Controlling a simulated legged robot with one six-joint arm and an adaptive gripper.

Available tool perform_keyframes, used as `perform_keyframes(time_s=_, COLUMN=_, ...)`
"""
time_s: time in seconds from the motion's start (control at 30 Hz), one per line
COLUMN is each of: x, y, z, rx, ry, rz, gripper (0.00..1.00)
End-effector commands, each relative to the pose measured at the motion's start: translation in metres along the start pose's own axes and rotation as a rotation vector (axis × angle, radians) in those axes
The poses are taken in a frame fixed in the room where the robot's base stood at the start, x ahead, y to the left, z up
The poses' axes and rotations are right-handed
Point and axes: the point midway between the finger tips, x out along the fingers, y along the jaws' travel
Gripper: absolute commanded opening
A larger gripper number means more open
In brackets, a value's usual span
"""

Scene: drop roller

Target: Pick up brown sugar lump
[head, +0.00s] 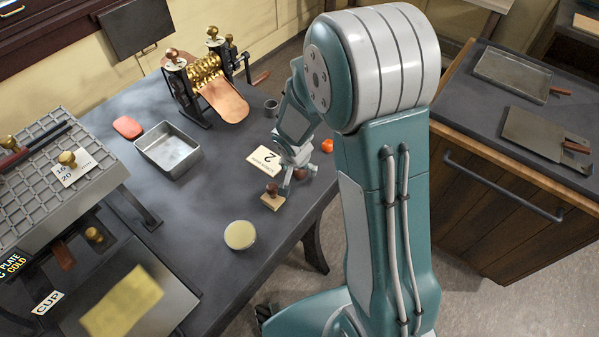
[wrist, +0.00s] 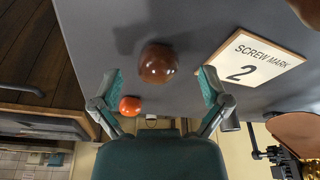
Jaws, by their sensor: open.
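The brown sugar lump (wrist: 158,63) is a rounded, glossy dark brown lump on the grey bench. In the wrist view it lies ahead of my gripper (wrist: 160,85), roughly midway between the two spread fingertips. Neither finger visibly touches it. My gripper is open and empty.
A "Screw mark 2" card (wrist: 254,62) lies beside the lump, and an orange-red ball (wrist: 130,105) is close to the other finger. A wooden block with a brown knob (head: 271,201) stands near. A metal tray (head: 168,150) and round pale disc (head: 240,235) are farther left.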

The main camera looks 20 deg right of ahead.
Motion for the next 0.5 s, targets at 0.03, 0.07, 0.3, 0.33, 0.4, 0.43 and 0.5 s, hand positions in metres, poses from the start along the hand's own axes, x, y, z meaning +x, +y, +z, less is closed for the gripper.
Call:
perform_keyframes(time_s=0.03, x=0.0056, y=0.0003, z=0.0002, rx=0.001, ry=-0.002, rz=0.001, gripper=0.96)
perform_keyframes(time_s=0.07, x=0.0077, y=0.0001, z=0.0001, rx=0.0, ry=-0.001, rz=0.0, gripper=0.96)
perform_keyframes(time_s=0.3, x=0.0102, y=0.0002, z=-0.0002, rx=0.002, ry=0.001, rz=-0.002, gripper=0.96)
perform_keyframes(time_s=0.33, x=0.0101, y=0.0001, z=-0.0002, rx=0.002, ry=0.001, rz=-0.002, gripper=0.96)
perform_keyframes(time_s=0.4, x=0.0101, y=0.0001, z=-0.0001, rx=0.001, ry=0.001, rz=-0.001, gripper=0.73)
perform_keyframes(time_s=0.43, x=0.0101, y=0.0001, z=-0.0001, rx=0.001, ry=0.001, rz=-0.001, gripper=0.6)
perform_keyframes(time_s=0.5, x=0.0101, y=0.0001, z=-0.0001, rx=0.001, ry=0.001, rz=-0.001, gripper=0.29)
